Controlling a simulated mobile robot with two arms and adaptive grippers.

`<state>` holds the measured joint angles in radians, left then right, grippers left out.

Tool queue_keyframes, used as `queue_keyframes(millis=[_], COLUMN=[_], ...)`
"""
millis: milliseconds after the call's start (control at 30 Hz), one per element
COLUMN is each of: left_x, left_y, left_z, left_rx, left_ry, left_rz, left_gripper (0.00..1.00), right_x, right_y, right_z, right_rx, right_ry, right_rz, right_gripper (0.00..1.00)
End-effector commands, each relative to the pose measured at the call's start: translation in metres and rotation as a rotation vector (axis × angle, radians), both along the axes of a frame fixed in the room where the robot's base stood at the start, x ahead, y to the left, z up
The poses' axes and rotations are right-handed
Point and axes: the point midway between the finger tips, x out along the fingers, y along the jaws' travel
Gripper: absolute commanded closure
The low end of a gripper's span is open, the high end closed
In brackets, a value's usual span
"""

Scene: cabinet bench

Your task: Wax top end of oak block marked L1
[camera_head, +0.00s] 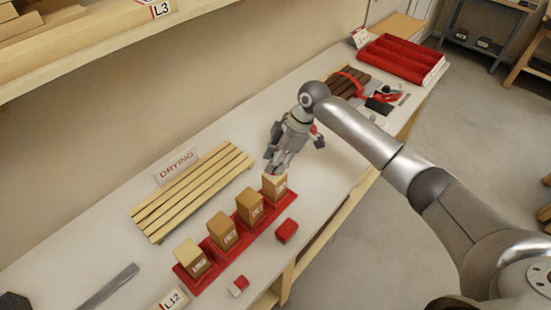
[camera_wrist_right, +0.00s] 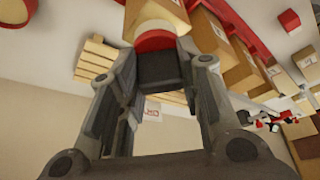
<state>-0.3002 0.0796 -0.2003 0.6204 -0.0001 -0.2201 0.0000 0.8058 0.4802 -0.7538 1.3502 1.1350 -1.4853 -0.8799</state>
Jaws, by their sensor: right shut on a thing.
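My right gripper (camera_head: 277,162) points down just above the rightmost oak block (camera_head: 274,188) at the far end of a red rack (camera_head: 250,231). It is shut on a red-and-cream wax piece (camera_wrist_right: 154,40), whose cream end points away from the fingers. I cannot tell whether the wax touches the block's top. Several oak blocks stand upright in the rack; the nearest left one (camera_head: 192,259) has a paler top. Their labels are too small to read, so I cannot tell which is L1. My left gripper is not in view.
A slatted drying rack (camera_head: 192,190) lies behind the blocks, with a DRYING sign (camera_head: 178,163). A red piece (camera_head: 287,231) and a red-and-white piece (camera_head: 239,286) lie in front. A red compartment tray (camera_head: 400,59) stands at the far end. A metal strip (camera_head: 108,287) lies lower left.

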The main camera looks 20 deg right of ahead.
Motion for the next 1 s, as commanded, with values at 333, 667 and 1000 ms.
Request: queue_keyframes(millis=[333,667,1000], left_x=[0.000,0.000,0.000], left_y=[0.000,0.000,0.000], left_z=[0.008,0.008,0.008], left_rx=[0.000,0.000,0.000], left_ry=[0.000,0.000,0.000], left_rz=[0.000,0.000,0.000], left_gripper=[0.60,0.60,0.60], right_x=[0.001,0.000,0.001], right_y=[0.000,0.000,0.000], right_z=[0.035,0.056,0.062], right_rx=[0.001,0.000,0.001], right_ry=[-0.004,-0.001,-0.002], right_rz=[0.001,0.000,0.000], right_gripper=[0.93,0.93,0.93])
